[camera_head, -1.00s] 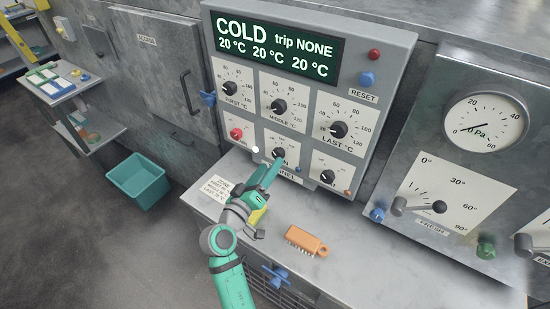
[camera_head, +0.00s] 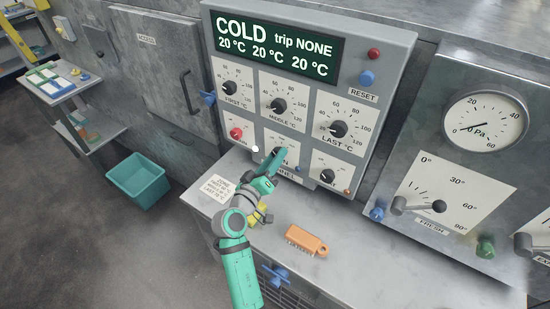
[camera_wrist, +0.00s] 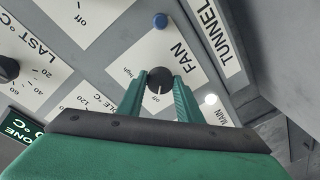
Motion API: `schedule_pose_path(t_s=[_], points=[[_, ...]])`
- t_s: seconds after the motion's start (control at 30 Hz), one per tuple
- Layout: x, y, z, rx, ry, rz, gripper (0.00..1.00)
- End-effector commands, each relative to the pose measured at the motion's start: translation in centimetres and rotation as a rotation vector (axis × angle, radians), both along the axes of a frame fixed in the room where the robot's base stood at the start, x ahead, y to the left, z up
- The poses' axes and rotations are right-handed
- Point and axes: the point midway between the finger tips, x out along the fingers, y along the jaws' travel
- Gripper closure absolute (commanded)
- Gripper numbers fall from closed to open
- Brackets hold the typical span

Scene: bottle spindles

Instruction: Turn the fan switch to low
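The fan switch is a round black knob (camera_wrist: 160,78) with a white pointer line, on a white plate marked FAN. I cannot see a "low" mark. My gripper (camera_wrist: 160,86) has a green finger on each side of the knob, and the fingertips appear shut on it. In the head view my gripper (camera_head: 271,172) reaches the lower middle plate of the control panel (camera_head: 211,52) and partly covers the knob.
An orange brush (camera_head: 307,240) and a note card (camera_head: 222,187) lie on the ledge below. A teal bin (camera_head: 138,180) stands on the floor.

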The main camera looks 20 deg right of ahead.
Motion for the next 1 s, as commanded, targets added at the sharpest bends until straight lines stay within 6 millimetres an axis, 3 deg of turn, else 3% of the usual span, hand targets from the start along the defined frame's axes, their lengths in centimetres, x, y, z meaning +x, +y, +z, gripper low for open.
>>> schedule_pose_path(t_s=[0.37, 1.0], points=[[0.01, 0.06, 0.01, 0.057, -0.074, 0.002, 0.90], [0.04, 0.12, -0.03, 0.366, -0.472, 0.003, 0.90]])
